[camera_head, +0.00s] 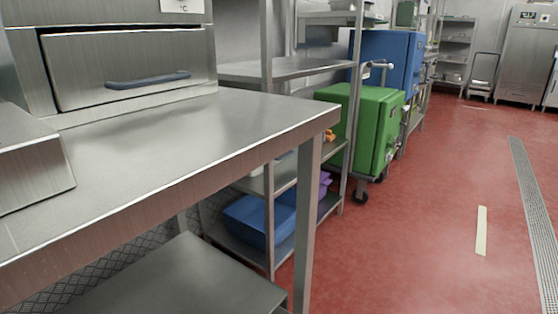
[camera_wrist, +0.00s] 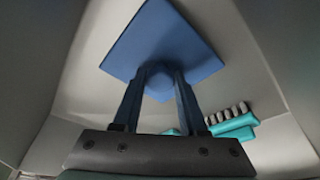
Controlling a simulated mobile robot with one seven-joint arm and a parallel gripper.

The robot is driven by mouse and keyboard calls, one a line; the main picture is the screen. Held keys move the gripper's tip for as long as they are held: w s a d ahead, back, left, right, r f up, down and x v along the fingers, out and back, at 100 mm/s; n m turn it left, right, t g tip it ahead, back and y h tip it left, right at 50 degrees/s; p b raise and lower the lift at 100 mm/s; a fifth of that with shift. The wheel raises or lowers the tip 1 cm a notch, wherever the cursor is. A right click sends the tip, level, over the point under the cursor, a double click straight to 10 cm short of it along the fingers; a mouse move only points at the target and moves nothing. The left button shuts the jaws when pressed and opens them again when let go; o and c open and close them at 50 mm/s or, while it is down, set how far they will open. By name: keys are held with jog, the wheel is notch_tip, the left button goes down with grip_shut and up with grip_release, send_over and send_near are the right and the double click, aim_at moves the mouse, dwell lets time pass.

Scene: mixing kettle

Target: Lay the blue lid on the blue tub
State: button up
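In the wrist view, a flat, square blue lid (camera_wrist: 180,35) is at the top centre, turned cornerwise. My gripper (camera_wrist: 160,75) has its two dark fingers reaching up to the lid, their tips close together around a small blue part at its middle. The gripper looks shut on this part and holds the lid; the fingers hide some of the contact. In the head view, a blue tub (camera_head: 250,218) sits on the low shelf of a metal rack, partly behind rack posts. I cannot tell whether it is the task's tub. My gripper is outside the head view.
A steel table (camera_head: 190,125) fills the head view's left, with an oven-like unit (camera_head: 130,65) on it. A green box (camera_head: 375,125) on wheels and a blue box (camera_head: 385,60) stand beyond. The red floor (camera_head: 420,240) at right is clear. Teal items (camera_wrist: 235,123) show in the wrist view.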

grip_shut()
notch_tip(320, 180, up, 5)
jog(key=p, duration=0.5)
jog(key=shift+r+p, duration=0.1)
jog(key=shift+p, duration=0.2)
